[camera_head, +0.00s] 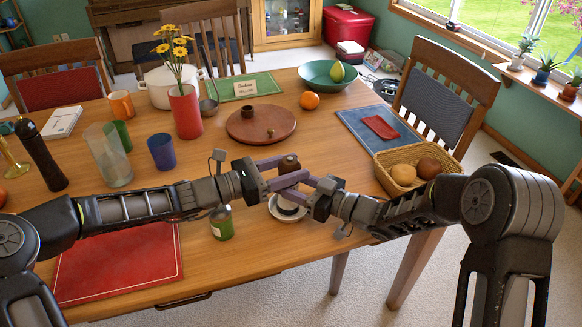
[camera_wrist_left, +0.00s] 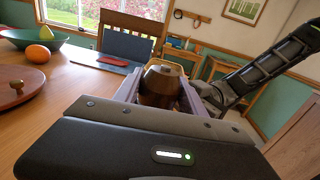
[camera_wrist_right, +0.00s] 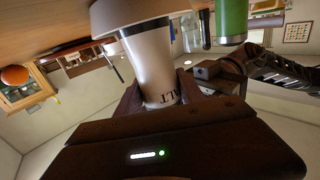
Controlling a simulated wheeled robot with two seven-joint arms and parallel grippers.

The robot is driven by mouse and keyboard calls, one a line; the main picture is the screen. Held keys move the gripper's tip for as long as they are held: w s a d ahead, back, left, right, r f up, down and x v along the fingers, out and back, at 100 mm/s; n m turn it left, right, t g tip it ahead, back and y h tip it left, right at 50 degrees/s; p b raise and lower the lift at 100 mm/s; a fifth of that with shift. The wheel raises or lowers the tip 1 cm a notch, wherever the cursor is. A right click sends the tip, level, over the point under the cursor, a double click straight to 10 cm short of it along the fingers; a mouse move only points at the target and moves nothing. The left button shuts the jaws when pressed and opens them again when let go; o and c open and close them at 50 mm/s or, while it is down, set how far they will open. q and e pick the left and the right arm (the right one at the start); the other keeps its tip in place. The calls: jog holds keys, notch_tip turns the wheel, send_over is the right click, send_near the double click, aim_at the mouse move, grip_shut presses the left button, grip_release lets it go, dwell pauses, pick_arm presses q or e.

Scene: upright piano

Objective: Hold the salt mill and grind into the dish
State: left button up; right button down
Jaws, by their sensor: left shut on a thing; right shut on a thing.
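The salt mill has a brown wooden top (camera_head: 289,163) and a pale body (camera_wrist_right: 156,70) with dark letters ending in "LT". My left gripper (camera_head: 284,171) is shut on the brown top, which also shows between its fingers in the left wrist view (camera_wrist_left: 160,84). My right gripper (camera_head: 294,192) is shut on the pale body, lower down. The small pale dish (camera_head: 287,213) is directly below the mill, near the table's front edge. The dish also shows in the right wrist view (camera_wrist_right: 118,15), where the mill's lower end overlaps it. I cannot tell whether they touch.
A green can (camera_head: 221,222) stands left of the dish. A round wooden board (camera_head: 261,139) lies behind the grippers. A wicker basket (camera_head: 383,178) with brown round items stands by my right arm. A red mat (camera_head: 120,266) lies at front left.

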pick_arm(q)
jog(key=c, duration=0.6)
jog(key=shift+w+r+m+g+h, duration=0.15)
jog(key=shift+m+g+h, duration=0.25)
jog(key=shift+m+g, duration=0.55)
jog(key=m+g, duration=0.1)
jog(key=g, duration=0.2)
jog(key=m+g, duration=0.2)
jog(key=g, duration=0.1)
jog(key=shift+s+h, duration=0.2)
jog(key=shift+h, duration=0.1)
jog(key=o, duration=1.4)
jog(key=a, duration=1.2)
jog(key=shift+w, duration=0.1)
